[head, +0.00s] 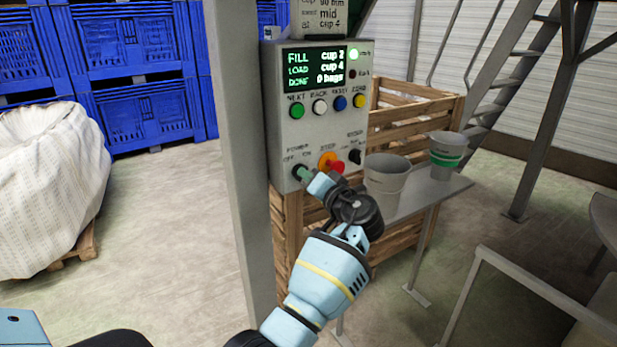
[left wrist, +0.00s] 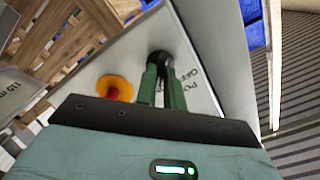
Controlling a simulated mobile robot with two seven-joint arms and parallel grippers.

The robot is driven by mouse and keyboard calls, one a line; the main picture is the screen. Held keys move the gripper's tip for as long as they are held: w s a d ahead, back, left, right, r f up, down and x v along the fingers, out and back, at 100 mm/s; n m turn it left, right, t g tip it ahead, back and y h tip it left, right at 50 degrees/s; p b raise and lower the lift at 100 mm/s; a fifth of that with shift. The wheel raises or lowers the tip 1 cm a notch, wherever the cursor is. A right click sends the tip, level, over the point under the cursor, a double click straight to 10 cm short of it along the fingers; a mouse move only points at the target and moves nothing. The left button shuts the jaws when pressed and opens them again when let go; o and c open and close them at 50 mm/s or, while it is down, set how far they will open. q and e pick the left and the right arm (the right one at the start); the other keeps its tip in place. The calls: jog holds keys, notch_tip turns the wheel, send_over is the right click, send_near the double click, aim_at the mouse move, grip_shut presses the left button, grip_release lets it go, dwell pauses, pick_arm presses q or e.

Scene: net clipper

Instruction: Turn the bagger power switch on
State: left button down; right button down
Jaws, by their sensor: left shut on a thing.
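The grey control panel (head: 285,130) is fixed beside a post in the head view. Its lit screen reads FILL cup 2, LOAD cup 4, DONE 0 bags. The power switch, a black knob (left wrist: 158,62) by the POWER and OFF lettering, sits at the panel's lower left. My left gripper (head: 307,178) reaches up to it from below, and its green fingers (left wrist: 163,88) are shut on the knob in the left wrist view. The fingers hide much of the knob, so its exact setting is unclear. My right gripper is not in view.
A red stop button on a yellow base (head: 328,163) sits just right of the fingers. A small shelf (head: 425,195) holds a bucket (head: 386,174) and a cup with a green band (head: 446,158). Wooden crates (head: 415,105) stand behind.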

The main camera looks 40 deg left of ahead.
pick_arm(q)
jog(key=c, duration=1.5)
grip_release()
jog(key=b+v, duration=0.1)
jog(key=v, duration=0.6)
jog(key=shift+s+d, duration=0.2)
jog(key=shift+d, duration=0.2)
